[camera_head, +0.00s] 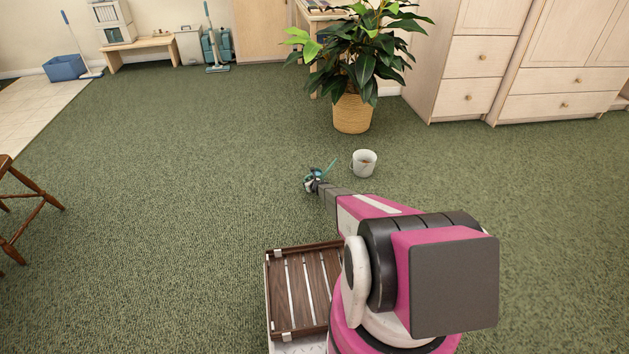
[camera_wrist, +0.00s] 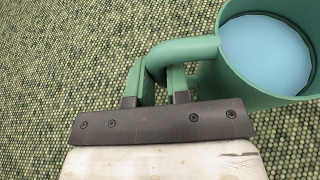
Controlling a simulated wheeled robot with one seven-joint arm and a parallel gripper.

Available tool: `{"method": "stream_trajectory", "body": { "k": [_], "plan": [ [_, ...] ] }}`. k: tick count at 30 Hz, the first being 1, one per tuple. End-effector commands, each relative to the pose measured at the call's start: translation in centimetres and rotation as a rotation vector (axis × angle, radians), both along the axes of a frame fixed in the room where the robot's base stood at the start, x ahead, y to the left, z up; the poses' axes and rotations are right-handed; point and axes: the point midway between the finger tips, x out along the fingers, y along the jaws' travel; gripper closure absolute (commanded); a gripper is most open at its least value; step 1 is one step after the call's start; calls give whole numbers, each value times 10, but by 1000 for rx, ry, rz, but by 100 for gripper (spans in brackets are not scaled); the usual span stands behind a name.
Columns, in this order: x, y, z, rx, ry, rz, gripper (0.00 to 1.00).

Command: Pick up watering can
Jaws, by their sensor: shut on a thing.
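The watering can (camera_wrist: 208,47) is green, with a round open body and a light blue inside, at the upper right of the wrist view. My gripper (camera_wrist: 160,82) is shut on its thick green handle, at the left of the body. In the head view, my gripper (camera_head: 314,182) is at the far end of my arm, over the carpet. A small teal part of the watering can (camera_head: 330,166) shows just beyond it; most of the can is hidden or too small to make out. I cannot tell how high it is above the carpet.
A white bucket (camera_head: 364,163) stands on the carpet to the right of my gripper. A potted plant in a woven basket (camera_head: 352,113) stands behind it. Pale cabinets (camera_head: 480,70) line the back right. A wooden chair (camera_head: 25,210) is at the left edge.

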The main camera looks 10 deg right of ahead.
Motion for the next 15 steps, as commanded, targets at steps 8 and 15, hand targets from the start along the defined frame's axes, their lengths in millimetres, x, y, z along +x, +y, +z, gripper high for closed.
{"method": "stream_trajectory", "body": {
  "k": [8, 15],
  "plan": [
    [-1, 0, 17, -1, -3, 1, 100],
    [-10, 20, 56, -1, -2, 4, 100]
  ]
}}
